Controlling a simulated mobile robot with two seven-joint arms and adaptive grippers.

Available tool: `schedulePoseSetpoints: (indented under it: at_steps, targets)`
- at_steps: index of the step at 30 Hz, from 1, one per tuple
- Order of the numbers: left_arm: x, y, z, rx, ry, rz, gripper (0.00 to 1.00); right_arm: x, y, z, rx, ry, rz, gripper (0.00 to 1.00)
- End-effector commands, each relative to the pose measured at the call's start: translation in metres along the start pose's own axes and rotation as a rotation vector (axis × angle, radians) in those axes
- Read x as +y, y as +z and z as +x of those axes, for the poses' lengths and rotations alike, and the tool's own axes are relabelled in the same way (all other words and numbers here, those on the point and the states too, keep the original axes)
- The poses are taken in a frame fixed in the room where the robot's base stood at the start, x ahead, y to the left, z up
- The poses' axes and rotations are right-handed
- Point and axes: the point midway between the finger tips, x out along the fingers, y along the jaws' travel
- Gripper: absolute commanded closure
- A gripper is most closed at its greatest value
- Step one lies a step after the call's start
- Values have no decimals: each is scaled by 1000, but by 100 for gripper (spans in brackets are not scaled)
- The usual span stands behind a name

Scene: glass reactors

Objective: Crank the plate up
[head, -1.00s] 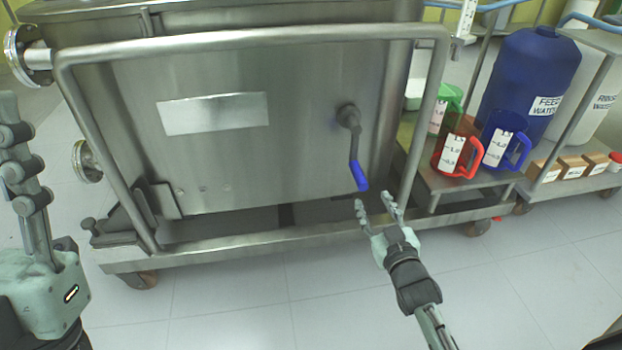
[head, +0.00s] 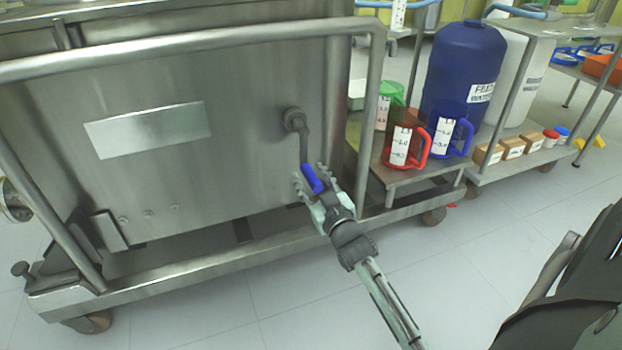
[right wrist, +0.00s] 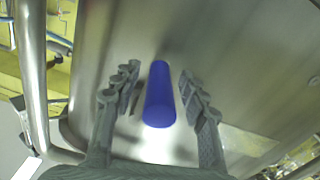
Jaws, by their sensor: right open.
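The crank (head: 300,135) is a grey arm on the steel front of the reactor cart, hanging down from its hub, with a blue handle (head: 312,179) at its lower end. My right gripper (head: 311,180) is at the blue handle, with its fingers on either side of it. In the right wrist view the blue handle (right wrist: 160,95) lies between the two open fingers (right wrist: 158,92), with a gap on each side. No plate that the crank moves can be made out. My left gripper is not in the head view.
A steel rail (head: 180,42) frames the cart's front and passes to the right of the crank. To the right stand red (head: 402,148) and blue (head: 453,135) jugs and a large blue container (head: 462,72) on trolleys. The floor in front is clear.

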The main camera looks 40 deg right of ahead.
Motion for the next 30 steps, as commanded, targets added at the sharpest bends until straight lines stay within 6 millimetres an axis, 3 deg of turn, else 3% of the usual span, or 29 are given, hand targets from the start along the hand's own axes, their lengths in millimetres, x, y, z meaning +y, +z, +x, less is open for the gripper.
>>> schedulePoseSetpoints:
  at_steps: [3,13,30]
  targets:
    - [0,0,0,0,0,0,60,0,0,0,0,0,0,58]
    - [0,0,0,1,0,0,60,0,0,0,0,0,0,99]
    - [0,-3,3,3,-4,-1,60,1,-1,-1,-1,0,35,100]
